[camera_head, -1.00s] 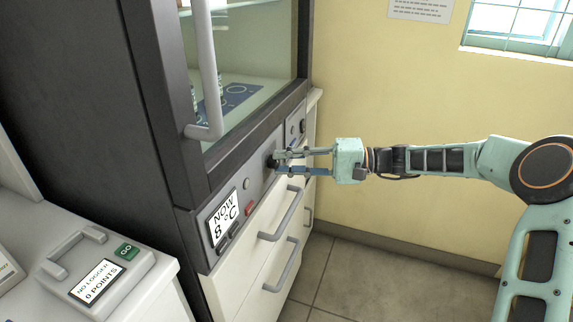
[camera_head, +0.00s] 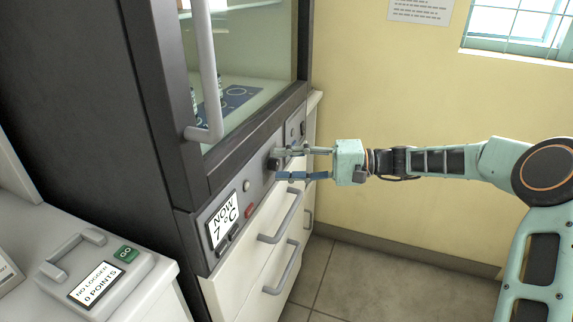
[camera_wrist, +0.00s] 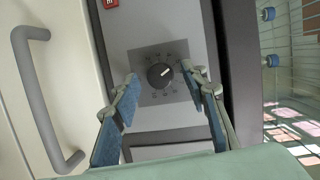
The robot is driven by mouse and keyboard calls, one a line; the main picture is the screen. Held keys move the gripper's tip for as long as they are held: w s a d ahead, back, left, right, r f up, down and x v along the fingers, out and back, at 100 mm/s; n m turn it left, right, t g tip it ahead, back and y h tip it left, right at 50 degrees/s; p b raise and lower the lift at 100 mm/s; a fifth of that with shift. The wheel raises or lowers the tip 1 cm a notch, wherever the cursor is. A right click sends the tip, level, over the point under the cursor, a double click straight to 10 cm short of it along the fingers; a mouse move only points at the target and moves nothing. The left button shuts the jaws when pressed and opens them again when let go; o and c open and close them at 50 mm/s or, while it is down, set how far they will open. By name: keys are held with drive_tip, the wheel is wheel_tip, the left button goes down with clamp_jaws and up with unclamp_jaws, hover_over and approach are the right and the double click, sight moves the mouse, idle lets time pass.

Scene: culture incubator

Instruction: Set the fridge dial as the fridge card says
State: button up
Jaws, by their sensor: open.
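The fridge display (camera_head: 224,220) reads "NOW 7 °C". A paper with printed lines (camera_head: 420,11) hangs on the yellow wall; its text is unreadable and I cannot tell if it is the fridge card.
The fridge's glass door (camera_head: 245,75) with its long grey handle (camera_head: 207,80) is shut above the panel. White drawers with grey handles (camera_head: 282,222) are below. A logger station (camera_head: 110,270) reading "NO LOGGER 0 POINTS" stands at lower left. The floor at right is clear.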

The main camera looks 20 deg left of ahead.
drive_tip(key=v, duration=1.2)
